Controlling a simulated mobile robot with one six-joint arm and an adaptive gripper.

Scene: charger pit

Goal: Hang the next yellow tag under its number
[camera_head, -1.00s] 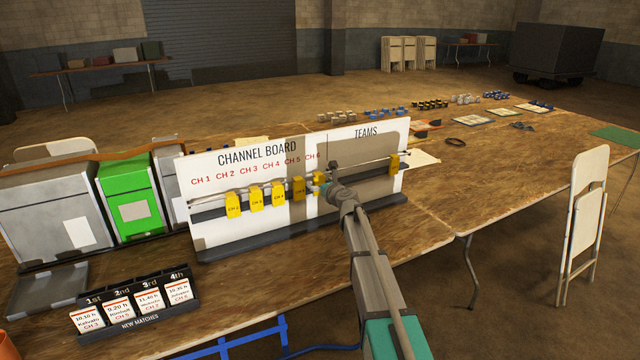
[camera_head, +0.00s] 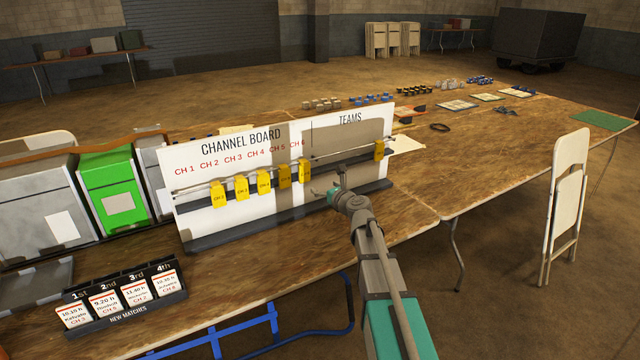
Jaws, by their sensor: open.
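The white channel board (camera_head: 240,215) stands on the table with red labels CH 1 to CH 6 above a metal rail (camera_head: 200,187). Several yellow tags hang from this rail; the leftmost tag (camera_head: 218,195) and the rightmost tag of this row (camera_head: 304,172) hang upright. Their small print is too small to read surely. One more yellow tag (camera_head: 379,150) hangs at the right end of the TEAMS side. My gripper (camera_head: 333,194) is open and empty, low in front of the board, right of and apart from the row. My arm hides part of the board's base.
A black card holder (camera_head: 125,316) with New Matches cards stands at the front left. A green box (camera_head: 112,195) and grey cases stand left of the board. The wooden table (camera_head: 470,170) has clear room right of the board.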

